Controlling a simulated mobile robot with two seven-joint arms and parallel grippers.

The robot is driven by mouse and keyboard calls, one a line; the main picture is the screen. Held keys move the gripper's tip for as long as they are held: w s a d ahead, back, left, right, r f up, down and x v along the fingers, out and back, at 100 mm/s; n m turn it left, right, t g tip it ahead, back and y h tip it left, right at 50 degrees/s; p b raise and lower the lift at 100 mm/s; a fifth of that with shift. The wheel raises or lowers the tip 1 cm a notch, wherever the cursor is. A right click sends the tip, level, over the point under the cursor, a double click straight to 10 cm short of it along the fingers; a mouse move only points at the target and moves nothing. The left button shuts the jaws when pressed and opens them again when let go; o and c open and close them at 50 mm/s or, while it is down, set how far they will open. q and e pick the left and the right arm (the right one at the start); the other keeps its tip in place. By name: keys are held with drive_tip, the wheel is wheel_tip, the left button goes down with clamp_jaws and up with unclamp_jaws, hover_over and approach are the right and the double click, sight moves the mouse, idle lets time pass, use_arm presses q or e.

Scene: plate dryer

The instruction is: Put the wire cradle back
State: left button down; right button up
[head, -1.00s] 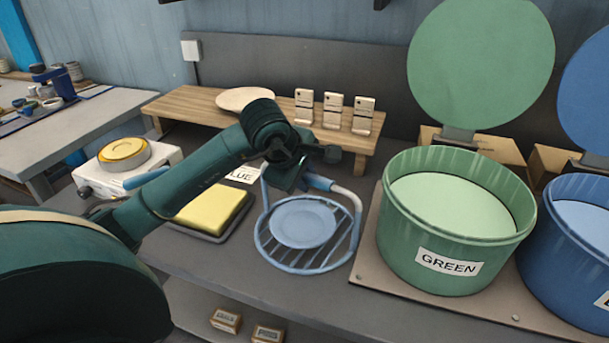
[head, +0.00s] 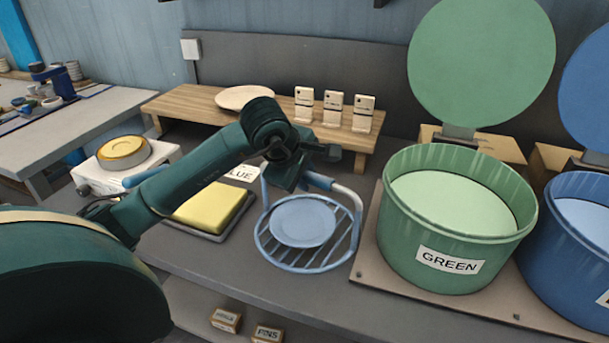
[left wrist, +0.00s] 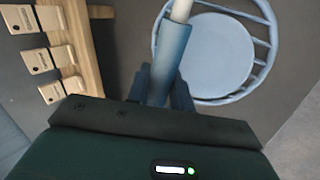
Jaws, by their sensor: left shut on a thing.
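The wire cradle (head: 350,243) is a round blue wire basket with a tall bent handle. It sits level at the bench's middle, on or just above the top; I cannot tell which. A light blue plate (head: 303,221) lies flat inside it. My left gripper (head: 303,180) is shut on the blue sleeve of the cradle's handle, above the far side of the basket. In the left wrist view the fingers (left wrist: 162,85) close around the sleeve (left wrist: 169,58), with the cradle's rim (left wrist: 272,30) and plate (left wrist: 208,55) beyond. My right gripper is out of view.
The open green tub (head: 448,262) stands close right of the cradle, with a blue tub (head: 575,245) beyond. A yellow sponge-like block (head: 212,207) on a dark tray lies left. Behind is a wooden rack (head: 190,108) with a pale plate and three cards. Bare bench lies in front.

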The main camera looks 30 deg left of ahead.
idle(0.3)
use_arm(q)
drive_tip(key=c, duration=1.1)
unclamp_jaws()
drive_tip(key=shift+c, duration=0.2)
drive_tip(key=shift+f, duration=0.1)
drive_tip(key=shift+s, duration=0.1)
drive_tip(key=v, duration=1.3)
